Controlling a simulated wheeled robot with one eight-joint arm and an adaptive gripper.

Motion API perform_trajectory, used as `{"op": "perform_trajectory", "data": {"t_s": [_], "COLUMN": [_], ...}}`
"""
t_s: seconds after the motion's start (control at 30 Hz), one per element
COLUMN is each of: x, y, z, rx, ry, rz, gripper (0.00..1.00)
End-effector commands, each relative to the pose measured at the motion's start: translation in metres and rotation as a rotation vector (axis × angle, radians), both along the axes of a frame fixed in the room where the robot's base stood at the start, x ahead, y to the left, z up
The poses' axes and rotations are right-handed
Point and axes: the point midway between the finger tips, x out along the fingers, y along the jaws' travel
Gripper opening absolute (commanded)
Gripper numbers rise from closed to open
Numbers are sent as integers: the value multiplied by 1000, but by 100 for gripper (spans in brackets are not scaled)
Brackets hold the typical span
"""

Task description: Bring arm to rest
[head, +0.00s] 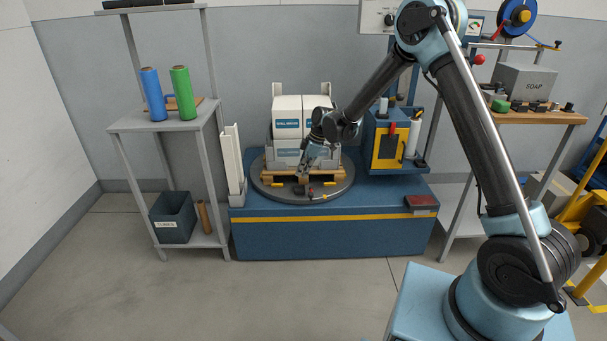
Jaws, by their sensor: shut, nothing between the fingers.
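My arm rises from the right foreground, bends at the top and reaches down left to the middle of the view. My gripper (304,174) points down in front of the white boxes (287,117). Its fingers are shut and empty, close above the front of the wooden pallet (268,174). I cannot tell whether they touch anything. The boxes stand on the pallet, on a round grey turntable (262,190) set on a blue base (300,238). My wrist hides part of the boxes and the load.
At the left, a grey shelf (150,122) holds a blue roll (153,94) and a green roll (183,92). A yellow-and-blue unit (388,145) stands right of the turntable. The floor in front is clear.

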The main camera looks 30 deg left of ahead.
Motion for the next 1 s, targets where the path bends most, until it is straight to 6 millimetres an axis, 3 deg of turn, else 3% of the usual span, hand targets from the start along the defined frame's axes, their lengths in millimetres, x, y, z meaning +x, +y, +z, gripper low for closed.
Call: {"op": "perform_trajectory", "data": {"t_s": [0.27, 0.43, 0.7, 1.0], "x": [1, 14, 46, 61], "y": [-1, -24, -103, -200], "z": [1, 22, 85, 144], "rx": [-1, -9, -38, -68], "ry": [0, 1, 8, 16], "rz": [-3, -61, -258, -485], "gripper": [0, 0, 0, 0]}}
